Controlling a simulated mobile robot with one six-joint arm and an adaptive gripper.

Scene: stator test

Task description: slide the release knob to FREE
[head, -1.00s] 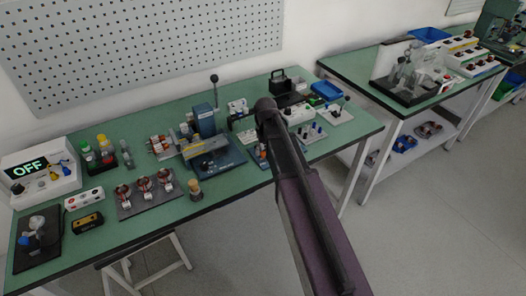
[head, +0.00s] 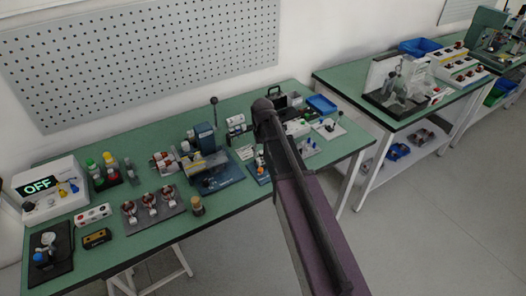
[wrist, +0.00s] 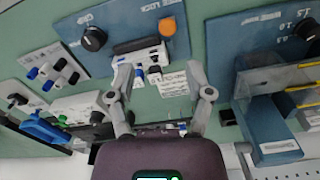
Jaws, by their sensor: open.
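A black round knob (wrist: 94,39) sits on the same panel to the left. The panel lettering is too small to read surely, so I cannot tell which position is FREE. My gripper (wrist: 158,86) is open and empty. Its two grey fingers point towards the panel, below the orange knob in the picture and apart from it. In the head view my arm hides the gripper.
A white block (wrist: 142,57) with dark plugs lies between the fingertips and the panel. A blue fixture (wrist: 262,125) with a clear plate stands right of the fingers. A blue tray (wrist: 42,129) and a white connector box (wrist: 80,108) are at left. Green bench (head: 235,198) shows between items.

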